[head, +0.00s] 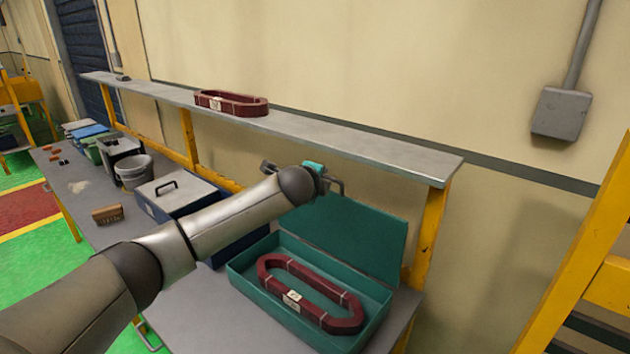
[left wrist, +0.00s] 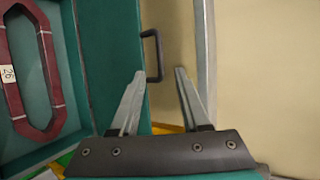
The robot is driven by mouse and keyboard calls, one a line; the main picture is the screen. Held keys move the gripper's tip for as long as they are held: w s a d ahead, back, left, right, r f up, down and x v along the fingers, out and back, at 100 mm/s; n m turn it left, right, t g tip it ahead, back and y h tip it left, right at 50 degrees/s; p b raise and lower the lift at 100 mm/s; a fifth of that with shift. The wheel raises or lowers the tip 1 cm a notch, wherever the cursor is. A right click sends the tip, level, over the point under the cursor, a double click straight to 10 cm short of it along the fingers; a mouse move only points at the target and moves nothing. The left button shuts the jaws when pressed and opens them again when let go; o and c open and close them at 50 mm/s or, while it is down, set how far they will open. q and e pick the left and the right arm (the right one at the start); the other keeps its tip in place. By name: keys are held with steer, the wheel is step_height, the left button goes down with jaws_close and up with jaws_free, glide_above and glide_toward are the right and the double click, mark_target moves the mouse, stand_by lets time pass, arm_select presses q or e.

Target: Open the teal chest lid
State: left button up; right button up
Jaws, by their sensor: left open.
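The teal chest (head: 240,283) stands on the near right part of the bench. Its lid (head: 350,238) is raised and stands up at the back of the chest. A dark red oval coil (head: 345,322) lies inside; it also shows in the left wrist view (left wrist: 55,85). My left gripper (head: 328,180) is at the top left of the raised lid, its fingers partly hidden by my arm. In the left wrist view, its two fingers (left wrist: 158,73) are spread, with the dark lid handle (left wrist: 158,55) just past the tips. I cannot tell whether they touch it. My right gripper is out of view.
A grey shelf (head: 370,149) on yellow posts runs behind, with another red coil (head: 232,103) on it. A blue chest with a grey lid (head: 178,192), a wooden brush (head: 107,214) and a grey bucket (head: 133,172) stand left on the bench. The wall is close behind.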

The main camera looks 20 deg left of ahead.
arm_select(q)
steer(key=shift+v, duration=2.35)
